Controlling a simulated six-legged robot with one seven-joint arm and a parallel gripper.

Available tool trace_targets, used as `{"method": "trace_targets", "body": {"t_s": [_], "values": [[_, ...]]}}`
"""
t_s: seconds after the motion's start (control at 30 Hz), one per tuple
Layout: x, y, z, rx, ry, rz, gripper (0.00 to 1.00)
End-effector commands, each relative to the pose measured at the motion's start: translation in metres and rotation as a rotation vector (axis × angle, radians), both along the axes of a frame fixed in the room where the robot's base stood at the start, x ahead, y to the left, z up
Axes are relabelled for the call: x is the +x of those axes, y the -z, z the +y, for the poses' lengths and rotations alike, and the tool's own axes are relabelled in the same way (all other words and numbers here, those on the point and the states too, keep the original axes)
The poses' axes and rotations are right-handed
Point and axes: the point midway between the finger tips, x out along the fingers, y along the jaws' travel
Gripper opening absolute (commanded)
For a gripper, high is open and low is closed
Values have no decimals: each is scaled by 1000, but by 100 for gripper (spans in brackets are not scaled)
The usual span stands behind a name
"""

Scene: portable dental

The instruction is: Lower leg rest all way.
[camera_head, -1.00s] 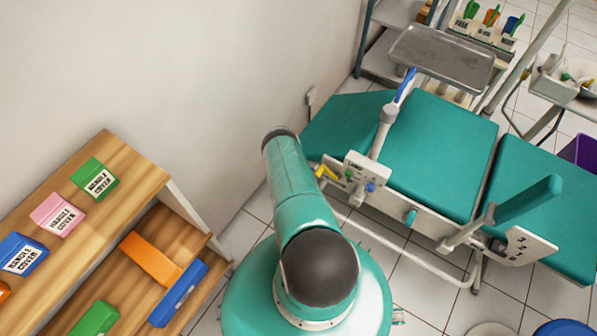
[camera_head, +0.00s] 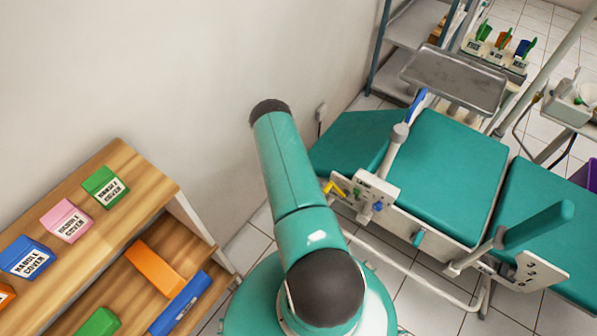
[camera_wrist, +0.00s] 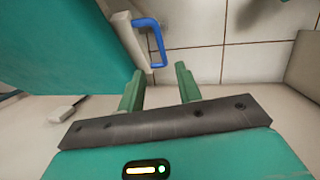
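The dental chair has several teal pads. A short left pad (camera_head: 345,142) lies by the wall, a large middle pad (camera_head: 448,175) is beside it, and another pad (camera_head: 545,205) is at right. I cannot tell for sure which is the leg rest. The chair's side panel carries a yellow lever (camera_head: 334,189), a blue knob (camera_head: 378,206) and a teal knob (camera_head: 418,239). My gripper (camera_wrist: 160,88) shows only in the wrist view, open and empty. Beyond its fingers there is a blue handle (camera_wrist: 150,40), apart from them, on a pale bar. A teal surface (camera_wrist: 60,45) fills the upper left.
A wooden shelf (camera_head: 150,185) with labelled handle-cover boxes stands at left. A metal tray (camera_head: 455,80) and a rack (camera_head: 405,30) are behind the chair. A wall socket (camera_head: 320,112) is near the left pad. Tiled floor (camera_head: 430,305) is clear in front of the chair.

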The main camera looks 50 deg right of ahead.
Motion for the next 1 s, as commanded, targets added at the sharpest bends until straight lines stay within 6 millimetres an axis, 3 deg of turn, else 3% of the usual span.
{"method": "trace_targets", "body": {"t_s": [0.2,0.47,0.53,0.63,0.77,1.0], "values": [[3,-18,4,0,0,0,34],[3,-19,4,0,-1,0,34],[3,-19,4,-1,4,-2,21],[1,-15,4,-7,48,-28,21],[-7,-2,4,-29,211,-121,21],[-21,23,10,-59,685,-386,21]]}}
